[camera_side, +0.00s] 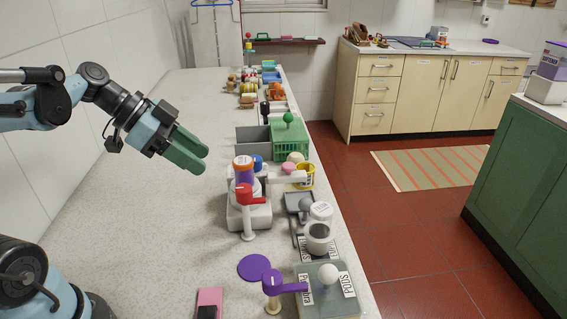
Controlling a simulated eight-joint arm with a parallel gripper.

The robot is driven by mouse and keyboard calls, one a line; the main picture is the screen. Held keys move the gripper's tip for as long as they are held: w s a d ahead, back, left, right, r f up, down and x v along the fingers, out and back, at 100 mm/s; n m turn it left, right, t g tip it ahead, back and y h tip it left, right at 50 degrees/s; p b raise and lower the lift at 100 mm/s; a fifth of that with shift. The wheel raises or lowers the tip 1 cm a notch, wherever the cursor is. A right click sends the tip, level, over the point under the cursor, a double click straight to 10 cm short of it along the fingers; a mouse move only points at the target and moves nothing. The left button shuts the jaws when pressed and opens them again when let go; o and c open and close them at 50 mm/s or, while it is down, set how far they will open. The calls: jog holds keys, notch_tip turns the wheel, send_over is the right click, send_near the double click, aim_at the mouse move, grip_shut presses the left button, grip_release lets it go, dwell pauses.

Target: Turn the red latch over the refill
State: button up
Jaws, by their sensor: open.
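The red latch (250,195) sits on top of a white post (248,222), at the front of a white device (236,218) on the counter. Its short red arm points to the right in the picture. A purple cylinder with an orange top (243,172) stands upright in the device just behind the latch; it may be the refill, but no label tells. The latch arm does not appear to lie across its top. My gripper (202,161) has green fingers, is open and empty, and hangs in the air above the counter, up and left of the latch.
A purple latch (278,284) stands at a grey-green board (338,304) in the foreground. A grey cup (319,236) is right of the device. A green basket (290,140) and grey bin (252,138) stand behind it. The counter's left side (150,215) is mostly clear.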

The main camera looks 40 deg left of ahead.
aim_at(243, 188)
jog(key=shift+x, duration=6)
jog(key=c, duration=0.7)
